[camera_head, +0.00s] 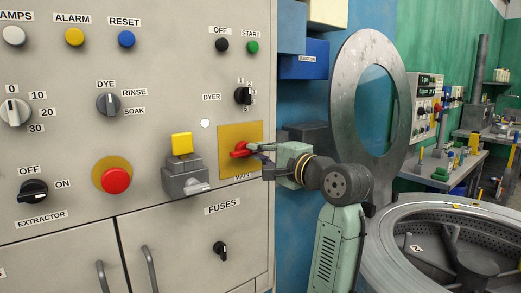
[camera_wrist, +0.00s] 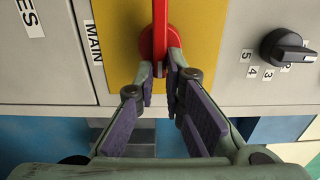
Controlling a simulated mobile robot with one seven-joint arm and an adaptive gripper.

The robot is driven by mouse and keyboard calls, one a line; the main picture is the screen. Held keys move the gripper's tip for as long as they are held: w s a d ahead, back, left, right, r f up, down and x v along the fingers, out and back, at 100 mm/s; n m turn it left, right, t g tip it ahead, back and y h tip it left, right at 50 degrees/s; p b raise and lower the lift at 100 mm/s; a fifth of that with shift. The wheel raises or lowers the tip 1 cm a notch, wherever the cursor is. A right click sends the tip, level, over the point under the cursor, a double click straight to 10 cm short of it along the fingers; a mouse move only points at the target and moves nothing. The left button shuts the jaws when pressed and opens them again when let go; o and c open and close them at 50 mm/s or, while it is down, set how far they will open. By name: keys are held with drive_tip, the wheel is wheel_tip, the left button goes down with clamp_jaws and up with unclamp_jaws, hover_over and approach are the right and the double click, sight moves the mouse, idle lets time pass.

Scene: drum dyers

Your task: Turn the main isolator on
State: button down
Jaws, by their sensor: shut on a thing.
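The main isolator is a red rotary handle (camera_head: 239,150) on a yellow plate (camera_head: 228,168), with a MAIN label below it, at the right side of the grey control panel. My gripper (camera_head: 254,147) reaches it from the right and is shut on the handle. In the wrist view the red handle (camera_wrist: 158,28) stands at the top centre over the yellow plate (camera_wrist: 120,40). The fingertips of my gripper (camera_wrist: 160,70) close on the handle's near end from both sides. The handle's tip between the fingers is partly hidden.
A DYER selector knob (camera_head: 243,96) sits just above the yellow plate. A grey box with a yellow button (camera_head: 182,144) juts out at its left. A red mushroom button (camera_head: 116,180) and a FUSES knob (camera_head: 220,250) are nearby. An open drum (camera_head: 450,245) stands at the right.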

drive_tip(key=shift+d, duration=0.1)
idle(0.3)
drive_tip(key=c, duration=1.7)
unclamp_jaws()
drive_tip(key=v, duration=1.2)
